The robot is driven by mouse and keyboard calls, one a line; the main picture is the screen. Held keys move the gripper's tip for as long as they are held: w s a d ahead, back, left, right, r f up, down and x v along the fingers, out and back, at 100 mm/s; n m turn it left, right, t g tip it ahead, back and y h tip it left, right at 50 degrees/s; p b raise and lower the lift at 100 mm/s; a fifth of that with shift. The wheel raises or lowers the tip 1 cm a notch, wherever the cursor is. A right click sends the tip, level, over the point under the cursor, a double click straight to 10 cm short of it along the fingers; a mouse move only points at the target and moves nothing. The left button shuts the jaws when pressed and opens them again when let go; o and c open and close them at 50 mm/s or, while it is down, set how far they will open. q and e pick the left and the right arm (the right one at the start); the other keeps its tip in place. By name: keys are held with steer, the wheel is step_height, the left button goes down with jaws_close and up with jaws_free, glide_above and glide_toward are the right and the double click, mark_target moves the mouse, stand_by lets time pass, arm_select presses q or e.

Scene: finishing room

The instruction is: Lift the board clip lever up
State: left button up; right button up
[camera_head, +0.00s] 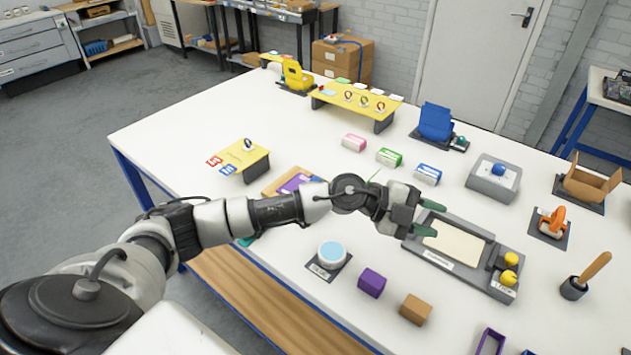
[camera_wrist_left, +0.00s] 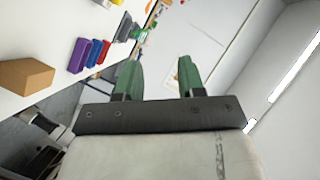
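A grey board (camera_head: 413,249) with a cream sheet (camera_head: 455,243) lies on the right part of the table. At its right end are two yellow knob-like parts (camera_head: 508,277) on dark mounts, which look like the clip and its lever; which one is the lever I cannot tell. My left gripper (camera_head: 428,218) is over the board's left end, short of the yellow parts. Its green fingertips are apart with nothing between them, as the left wrist view also shows (camera_wrist_left: 158,78). The board is not clearly made out in the wrist view. My right gripper is not in view.
A brush-like tool in a dark holder (camera_head: 575,287) and an orange-handled device (camera_head: 552,222) stand right of the board. A grey box with a blue button (camera_head: 493,178) is behind it. Purple (camera_head: 372,283) and brown (camera_head: 415,309) blocks and a blue-topped round device (camera_head: 332,254) are in front.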

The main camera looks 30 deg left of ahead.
arm_select(q)
steer(key=w+a+f+g+y, duration=0.1)
steer(key=w+a+y, duration=0.15)
steer(key=a, duration=0.35)
steer(key=w+a+f+g+y, duration=0.1)
steer(key=a+f+y, duration=0.1)
steer(key=a+y, duration=0.25)
steer(key=n+g+y, duration=0.2)
steer(key=n+y, duration=0.2)
steer(key=y, duration=0.3)
glide_toward(314, 178)
steer(key=f, duration=0.3)
steer(key=w+f+p, duration=0.1)
steer(key=f, duration=0.3)
steer(key=w+f+p, duration=0.1)
steer(key=f, duration=0.3)
steer(key=shift+d, duration=0.2)
steer(key=c, duration=0.6)
